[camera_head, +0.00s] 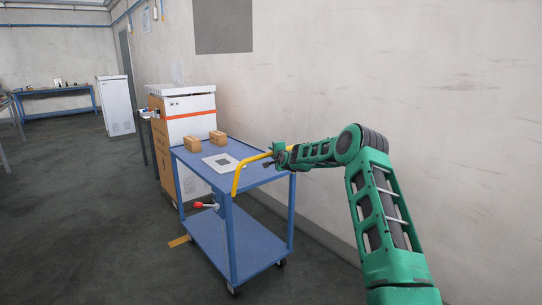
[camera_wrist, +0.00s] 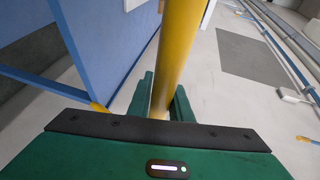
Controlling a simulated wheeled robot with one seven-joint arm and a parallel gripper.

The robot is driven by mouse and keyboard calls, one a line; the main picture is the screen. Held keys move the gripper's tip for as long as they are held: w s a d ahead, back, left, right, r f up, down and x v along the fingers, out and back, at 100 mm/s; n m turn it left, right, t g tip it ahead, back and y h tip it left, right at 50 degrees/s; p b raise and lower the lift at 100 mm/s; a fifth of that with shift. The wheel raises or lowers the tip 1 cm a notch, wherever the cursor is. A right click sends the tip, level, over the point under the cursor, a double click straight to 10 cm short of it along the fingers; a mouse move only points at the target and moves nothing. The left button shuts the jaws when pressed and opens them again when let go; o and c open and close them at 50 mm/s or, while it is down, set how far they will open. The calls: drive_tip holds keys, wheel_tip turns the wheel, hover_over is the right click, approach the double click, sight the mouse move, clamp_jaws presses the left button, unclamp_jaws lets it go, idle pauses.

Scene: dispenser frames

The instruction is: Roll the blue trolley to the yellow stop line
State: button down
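The blue trolley (camera_head: 254,183) stands beside the wall, with two decks, castors and a yellow push handle (camera_head: 237,181) at its near end. My gripper (camera_head: 278,156) is at the far right part of the handle. In the wrist view the handle bar (camera_wrist: 175,55) passes between my two green fingers (camera_wrist: 162,100), which look closed against it. A red-knobbed lever (camera_head: 199,205) sticks out from the trolley's left leg. A short piece of yellow line (camera_head: 179,241) shows on the floor left of the trolley; the rest is hidden behind it.
Two brown boxes (camera_head: 193,144) and a white sheet with a grey square (camera_head: 222,162) lie on the top deck. A white and brown cabinet (camera_head: 187,113) stands just beyond the trolley. The floor to the left is clear. The wall runs close on the right.

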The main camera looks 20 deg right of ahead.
drive_tip(key=c, duration=1.7)
unclamp_jaws()
drive_tip(key=shift+a+f, duration=0.2)
drive_tip(key=shift+f, duration=0.1)
drive_tip(key=shift+o, duration=0.4)
drive_tip(key=shift+d+r, duration=0.1)
drive_tip(key=shift+d, duration=0.05)
drive_tip(key=v, duration=1)
drive_tip(key=shift+s, duration=0.4)
